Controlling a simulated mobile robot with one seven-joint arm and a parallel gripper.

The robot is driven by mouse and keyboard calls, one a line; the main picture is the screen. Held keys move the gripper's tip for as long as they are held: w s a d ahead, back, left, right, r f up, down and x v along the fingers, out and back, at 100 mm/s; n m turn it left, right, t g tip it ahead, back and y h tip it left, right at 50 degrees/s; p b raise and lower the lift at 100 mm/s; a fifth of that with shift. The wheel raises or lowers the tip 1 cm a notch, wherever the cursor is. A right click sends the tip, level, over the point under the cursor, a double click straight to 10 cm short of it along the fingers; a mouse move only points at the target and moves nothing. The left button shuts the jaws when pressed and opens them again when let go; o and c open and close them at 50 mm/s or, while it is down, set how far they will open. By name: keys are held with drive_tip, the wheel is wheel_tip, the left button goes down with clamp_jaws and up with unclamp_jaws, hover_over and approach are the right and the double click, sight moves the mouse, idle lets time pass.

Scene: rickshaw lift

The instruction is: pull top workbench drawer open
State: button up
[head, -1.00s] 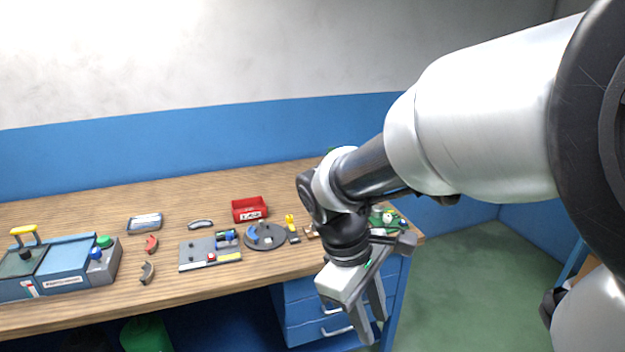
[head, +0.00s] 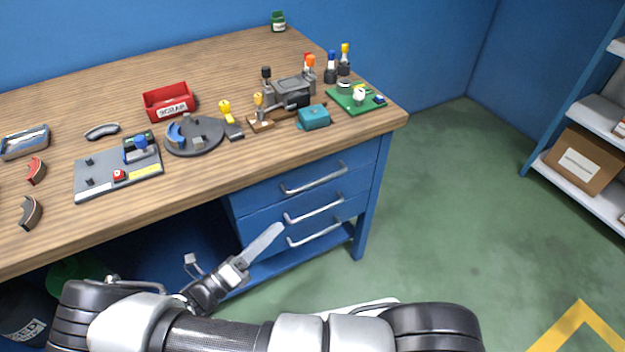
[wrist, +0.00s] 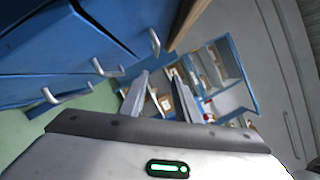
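The blue drawer unit under the right end of the workbench has three stacked drawers, all looking shut. The top drawer (head: 270,199) has a silver bar handle (head: 314,178), which also shows in the wrist view (wrist: 155,41), nearest the wooden tabletop edge. My gripper (head: 278,230) is in front of the unit, lower in the head picture than the top handle. In the wrist view my gripper (wrist: 160,74) has its two fingers apart with nothing between them. The handles lie left of and above the fingers there, with no visible contact.
The middle handle (head: 314,209) and bottom handle (head: 314,236) protrude close to my gripper. The workbench top (head: 220,70) carries a red bin (head: 168,103) and several small parts. Shelving with a cardboard box (head: 578,162) stands right; green floor (head: 450,190) between is clear.

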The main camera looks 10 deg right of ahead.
drive_tip(key=f+n, duration=0.1)
drive_tip(key=b, duration=0.1)
approach(315, 184)
drive_tip(key=x, duration=0.9)
drive_tip(key=shift+w+d+f+t, duration=0.25)
drive_tip(key=shift+d+t, duration=0.15)
drive_tip(key=shift+c, duration=0.4)
clamp_jaws()
